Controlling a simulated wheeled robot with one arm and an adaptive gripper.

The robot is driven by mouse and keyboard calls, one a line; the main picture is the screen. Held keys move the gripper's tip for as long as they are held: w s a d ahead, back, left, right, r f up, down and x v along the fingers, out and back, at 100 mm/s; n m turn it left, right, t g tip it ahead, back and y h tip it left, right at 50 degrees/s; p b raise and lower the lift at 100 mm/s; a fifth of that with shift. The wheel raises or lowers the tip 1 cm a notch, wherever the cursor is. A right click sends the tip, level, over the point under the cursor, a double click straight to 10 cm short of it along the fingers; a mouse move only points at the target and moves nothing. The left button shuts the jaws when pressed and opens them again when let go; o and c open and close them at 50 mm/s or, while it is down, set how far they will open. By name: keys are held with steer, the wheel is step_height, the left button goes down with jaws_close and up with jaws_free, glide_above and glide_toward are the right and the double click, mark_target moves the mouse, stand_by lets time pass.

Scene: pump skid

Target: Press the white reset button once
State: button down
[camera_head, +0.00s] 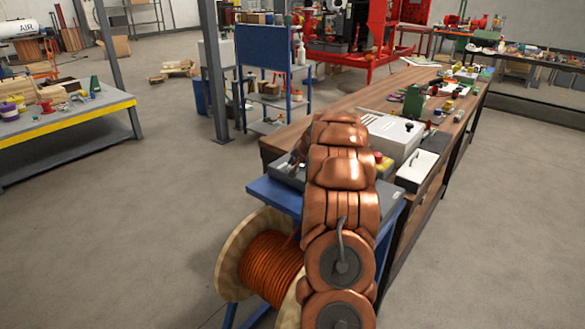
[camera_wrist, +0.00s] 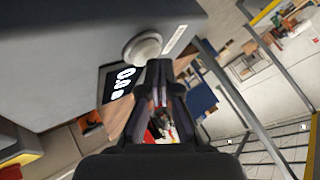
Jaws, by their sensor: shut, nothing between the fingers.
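A round white button (camera_wrist: 143,48) sits on the face of a grey housing (camera_wrist: 85,45) in the wrist view. A small white label is beside it. My gripper (camera_wrist: 158,68) is shut and empty. Its fingertips overlap the lower right edge of the button in the picture; I cannot tell whether they touch it. In the head view my arm hides the gripper and the button. A white-topped box (camera_head: 397,133) shows on the bench past my arm.
A black display (camera_wrist: 117,84) with white digits is below the button. A red and yellow emergency stop (camera_wrist: 18,155) is at lower left. A cable spool (camera_head: 232,262) stands by my arm. The wooden bench (camera_head: 357,98) runs behind; open floor lies at right.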

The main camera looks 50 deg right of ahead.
steer(key=shift+f+b, duration=0.35)
steer(key=shift+f, duration=0.1)
stand_by(0.4)
stand_by(0.3)
steer(key=shift+r+p, duration=0.65)
steer(key=shift+r, duration=0.3)
steer(key=shift+r, duration=0.1)
steer(key=shift+r+p, duration=1.65)
steer(key=shift+r, duration=0.8)
